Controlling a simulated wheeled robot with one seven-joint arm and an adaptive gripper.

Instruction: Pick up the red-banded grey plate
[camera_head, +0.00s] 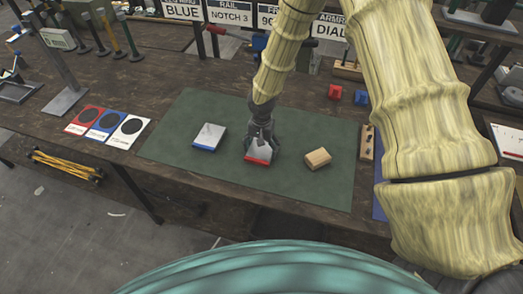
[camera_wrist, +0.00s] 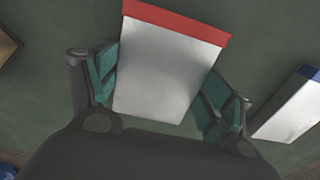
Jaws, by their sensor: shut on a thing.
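The red-banded grey plate (camera_head: 259,156) is at the middle of the green mat (camera_head: 180,150), under my gripper (camera_head: 261,143). In the wrist view the plate (camera_wrist: 168,70) shows its light grey face, with the red band along its far edge. My gripper (camera_wrist: 158,95) is shut on it, with one teal finger pad against each side. I cannot tell whether the plate touches the mat. A blue-banded grey plate (camera_head: 209,136) lies to the left on the mat; it also shows at the right of the wrist view (camera_wrist: 290,108).
A wooden block (camera_head: 317,158) lies on the mat to the right. Red, blue and white cards (camera_head: 108,124) lie left of the mat. Small red (camera_head: 335,92) and blue (camera_head: 361,97) pieces stand behind it. The mat's front is clear.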

